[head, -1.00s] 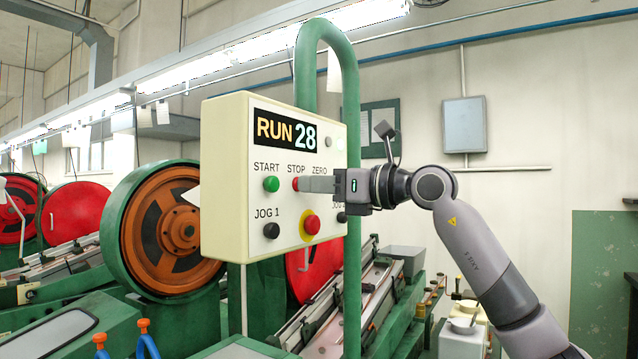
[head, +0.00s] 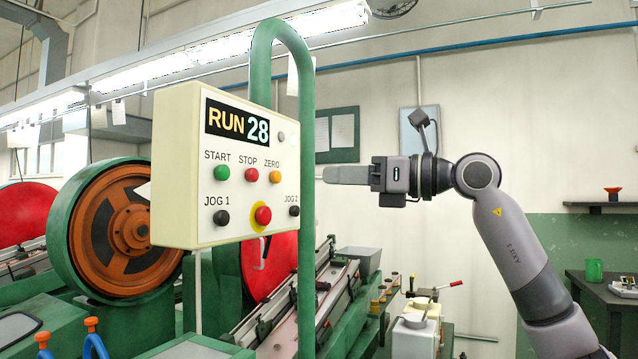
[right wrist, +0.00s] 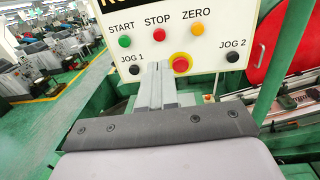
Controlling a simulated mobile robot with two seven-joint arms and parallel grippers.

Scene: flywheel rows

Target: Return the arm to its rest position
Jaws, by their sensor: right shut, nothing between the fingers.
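My right gripper (head: 326,175) is shut and empty. In the head view it stands to the right of the cream control panel (head: 172,170), with its fingers pointing left at it. The panel display reads RUN 28. The panel carries a green START button (head: 221,173), a red STOP button (head: 251,175), an orange ZERO button (head: 275,176), black JOG buttons and a red mushroom button (head: 263,215) on a yellow disc. In the right wrist view the shut fingers (right wrist: 158,68) overlap the panel's lower edge, between JOG 1 and the mushroom button. My left gripper is not in view.
A green post (head: 306,250) bends over behind the panel. A machine with an orange flywheel (head: 130,232) stands at the left. A bench (head: 612,300) with a green mug (head: 594,269) is at the right.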

